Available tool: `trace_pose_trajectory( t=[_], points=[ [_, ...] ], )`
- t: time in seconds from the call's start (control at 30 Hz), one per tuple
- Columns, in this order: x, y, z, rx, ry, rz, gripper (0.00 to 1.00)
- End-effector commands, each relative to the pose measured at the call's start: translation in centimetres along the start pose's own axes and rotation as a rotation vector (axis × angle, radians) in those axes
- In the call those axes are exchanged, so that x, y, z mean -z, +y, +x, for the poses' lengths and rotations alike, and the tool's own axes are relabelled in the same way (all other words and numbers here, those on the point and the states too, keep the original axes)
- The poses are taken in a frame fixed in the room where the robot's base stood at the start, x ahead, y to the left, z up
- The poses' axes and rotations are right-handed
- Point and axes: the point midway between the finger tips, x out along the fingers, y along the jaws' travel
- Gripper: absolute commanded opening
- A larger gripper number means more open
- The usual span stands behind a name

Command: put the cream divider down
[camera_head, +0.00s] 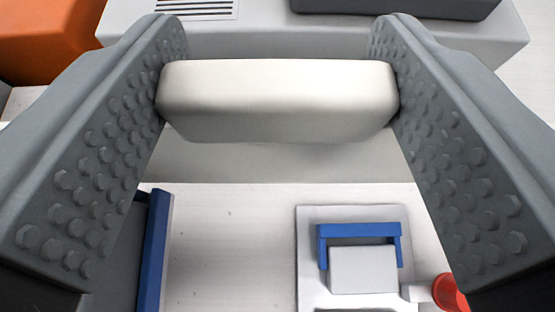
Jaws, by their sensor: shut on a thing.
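The cream divider (277,100) is a pale block with rounded edges, lying crosswise in the upper middle of the view. My gripper (278,75) is shut on it, one studded grey finger pressed to each end. Below the divider in the picture is a pale grey strip, and I cannot tell whether the divider touches anything beneath it.
A light grey unit (330,42) with a vent and a dark grey block (395,8) is at the top. An orange object (45,38) is at upper left. Lower down are a blue-edged dark thing (154,250) and a white plate (308,225) with a blue bracket (358,231) and red knob (449,293). White surface between them is clear.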

Motion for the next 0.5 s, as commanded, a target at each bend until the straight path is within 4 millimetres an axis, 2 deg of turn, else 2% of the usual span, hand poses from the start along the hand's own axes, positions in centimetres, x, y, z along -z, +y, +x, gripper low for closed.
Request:
trace_pose_trajectory(
  t=[0.23,0.5],
  points=[
    [-1.4,0.0,0.5,0.000,0.000,0.000,0.13],
    [-4.2,0.0,1.7,0.000,0.000,-0.001,0.13]
  ],
)
